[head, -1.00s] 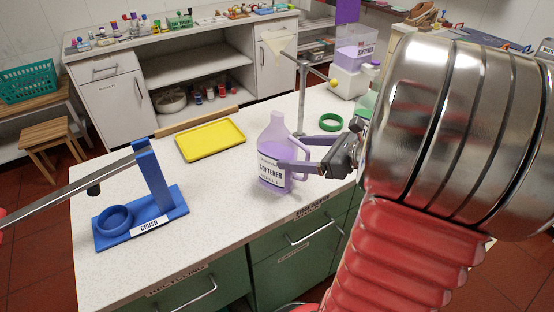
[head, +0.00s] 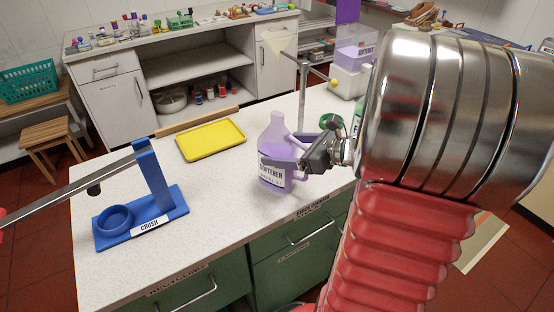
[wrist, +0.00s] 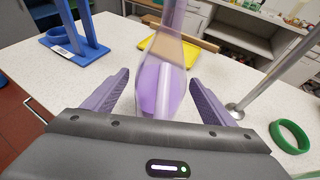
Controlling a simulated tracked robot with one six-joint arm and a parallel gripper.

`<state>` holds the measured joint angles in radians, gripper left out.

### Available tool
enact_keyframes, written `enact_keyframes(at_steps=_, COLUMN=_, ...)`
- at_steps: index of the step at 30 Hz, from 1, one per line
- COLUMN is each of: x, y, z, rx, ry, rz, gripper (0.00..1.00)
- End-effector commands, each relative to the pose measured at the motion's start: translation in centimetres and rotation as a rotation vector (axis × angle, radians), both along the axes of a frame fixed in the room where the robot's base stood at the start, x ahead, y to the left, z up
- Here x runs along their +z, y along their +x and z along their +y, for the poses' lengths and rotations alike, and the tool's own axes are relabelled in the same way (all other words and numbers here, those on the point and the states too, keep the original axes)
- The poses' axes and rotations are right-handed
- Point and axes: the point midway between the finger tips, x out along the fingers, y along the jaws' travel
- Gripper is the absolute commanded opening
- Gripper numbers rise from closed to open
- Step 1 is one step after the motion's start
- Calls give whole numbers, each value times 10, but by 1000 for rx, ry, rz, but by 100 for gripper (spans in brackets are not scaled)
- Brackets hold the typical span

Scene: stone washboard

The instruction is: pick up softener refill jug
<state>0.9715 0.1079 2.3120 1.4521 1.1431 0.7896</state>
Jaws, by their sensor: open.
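In the wrist view the jug (wrist: 160,85) stands between the two purple fingers of my open gripper (wrist: 158,98). A gap shows on each side of the jug there. In the head view the fingers partly overlap the jug, so contact with the handle cannot be told.
A yellow tray (head: 210,140) lies behind left of the jug. A blue crush press (head: 150,190) with a long lever stands at left. A metal stand (head: 303,95) rises behind the jug, near a green ring (wrist: 290,136).

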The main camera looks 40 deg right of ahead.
Motion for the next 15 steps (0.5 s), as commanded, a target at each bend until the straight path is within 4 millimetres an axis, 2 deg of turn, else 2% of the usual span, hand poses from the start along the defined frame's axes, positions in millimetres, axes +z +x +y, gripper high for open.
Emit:
enact_keyframes(at_steps=6, x=0, y=0, z=0, rx=0, ry=0, rz=0, gripper=77)
enact_keyframes(at_steps=15, x=0, y=0, z=0, rx=0, ry=0, rz=0, gripper=56)
